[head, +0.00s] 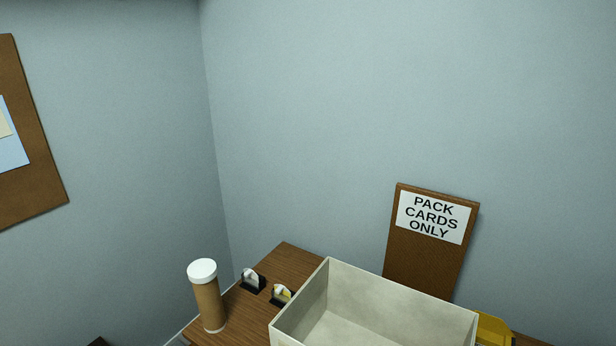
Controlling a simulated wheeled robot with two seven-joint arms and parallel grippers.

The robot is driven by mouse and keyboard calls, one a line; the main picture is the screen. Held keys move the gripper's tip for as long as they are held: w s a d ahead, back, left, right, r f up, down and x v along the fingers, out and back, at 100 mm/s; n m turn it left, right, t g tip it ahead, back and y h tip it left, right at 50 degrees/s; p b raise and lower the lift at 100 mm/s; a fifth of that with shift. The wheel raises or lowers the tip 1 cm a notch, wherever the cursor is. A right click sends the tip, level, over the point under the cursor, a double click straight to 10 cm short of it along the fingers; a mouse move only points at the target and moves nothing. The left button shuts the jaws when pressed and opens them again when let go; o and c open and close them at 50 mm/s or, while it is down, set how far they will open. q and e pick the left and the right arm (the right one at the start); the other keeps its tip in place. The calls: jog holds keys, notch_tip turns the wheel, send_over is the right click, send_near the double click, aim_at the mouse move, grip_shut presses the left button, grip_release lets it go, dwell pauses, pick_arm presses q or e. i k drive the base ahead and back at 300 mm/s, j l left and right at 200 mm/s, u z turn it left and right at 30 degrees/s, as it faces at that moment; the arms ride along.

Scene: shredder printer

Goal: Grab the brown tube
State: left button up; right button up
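The brown tube (208,302) stands upright on the left side of the wooden table (282,258). It has a white cap (202,271) on top and a white rim at the bottom. Nothing is touching it. Neither of my grippers shows in the head view.
Two small tape dispensers (251,282) (281,295) sit right of the tube. An open pale box (399,300) stands further right. Behind it a brown board (424,264) reads "PACK CARDS ONLY". A yellow object (493,329) is at the box's right. Walls meet behind the table.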

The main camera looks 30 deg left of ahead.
aim_at(209, 298)
jog(key=u, duration=1.65)
jog(key=i+j+z, duration=0.35)
jog(key=k+j, duration=0.05)
jog(key=k, duration=0.05)
